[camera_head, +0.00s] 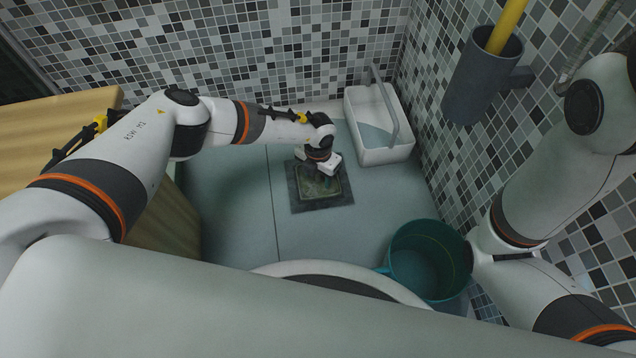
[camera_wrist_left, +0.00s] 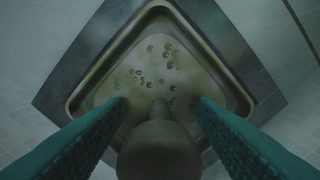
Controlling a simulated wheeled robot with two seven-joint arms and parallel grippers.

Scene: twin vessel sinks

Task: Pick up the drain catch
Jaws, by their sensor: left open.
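The drain catch (camera_head: 318,186) is a dull, square piece in a dark square frame in the floor. The left wrist view shows its pale tray (camera_wrist_left: 140,68) with several holes and a raised rim. A rounded knob on a stem (camera_wrist_left: 160,150) stands up toward the camera. My left gripper (camera_head: 323,168) is low over the far part of the drain. It is open, and its two teal fingers (camera_wrist_left: 159,108) lie on either side of the knob, with gaps showing. The head view hides the knob. My right gripper is out of view.
A white basin with a handle (camera_head: 384,150) stands behind and right of the drain. A teal bucket (camera_head: 428,262) stands at the front right. A dark wall holder (camera_head: 482,80) hangs on the tiled right wall. A wooden cabinet (camera_head: 50,135) is at left. Floor left of the drain is clear.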

